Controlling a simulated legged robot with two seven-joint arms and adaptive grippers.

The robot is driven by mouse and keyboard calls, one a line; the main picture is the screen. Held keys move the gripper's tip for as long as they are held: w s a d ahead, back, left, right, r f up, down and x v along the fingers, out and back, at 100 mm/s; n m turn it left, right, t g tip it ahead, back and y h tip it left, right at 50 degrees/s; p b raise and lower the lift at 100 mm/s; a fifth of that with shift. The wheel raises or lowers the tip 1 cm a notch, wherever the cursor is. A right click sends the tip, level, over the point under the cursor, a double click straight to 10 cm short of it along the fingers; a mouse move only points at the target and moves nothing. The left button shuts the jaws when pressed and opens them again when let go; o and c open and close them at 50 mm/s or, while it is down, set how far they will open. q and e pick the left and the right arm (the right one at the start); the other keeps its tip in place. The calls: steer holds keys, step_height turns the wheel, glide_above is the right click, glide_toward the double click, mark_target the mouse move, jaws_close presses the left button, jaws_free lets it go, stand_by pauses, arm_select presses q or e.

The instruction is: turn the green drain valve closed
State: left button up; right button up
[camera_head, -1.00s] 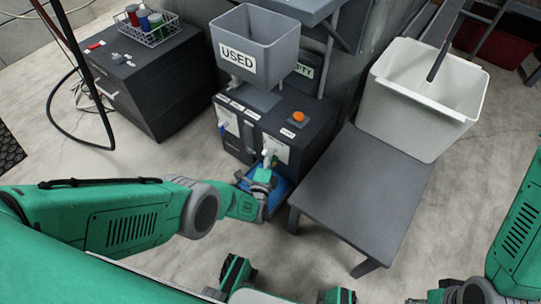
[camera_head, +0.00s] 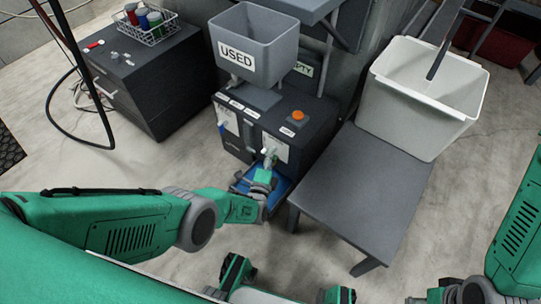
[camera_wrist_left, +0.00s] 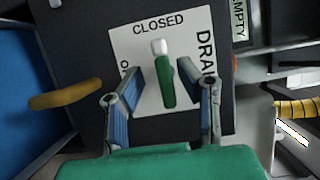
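The green drain valve handle (camera_wrist_left: 166,82) with a white tip shows in the left wrist view, in front of a white label plate (camera_wrist_left: 190,40). Its white tip points up towards the word CLOSED. In the head view the handle (camera_head: 268,158) is small, on the front of the dark cabinet. My left gripper (camera_wrist_left: 168,85) is open, its two fingers on either side of the handle with a visible gap on each side. In the head view, the left gripper (camera_head: 264,172) is at the cabinet front. My right arm (camera_head: 515,240) is at the right edge; its gripper's state is unclear.
A grey bin marked USED (camera_head: 258,45) sits above the dark cabinet (camera_head: 308,125). A blue tray (camera_head: 282,187) lies low beneath the valve. A grey table (camera_head: 365,195) and a white tub (camera_head: 422,95) stand to the right. A second, blue-handled valve (camera_head: 222,126) is left of the green one.

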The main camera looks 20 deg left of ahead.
arm_select(q)
steer(key=shift+r, duration=0.1)
steer(key=s, duration=0.7)
steer(key=shift+s+d, duration=0.15)
stand_by(0.7)
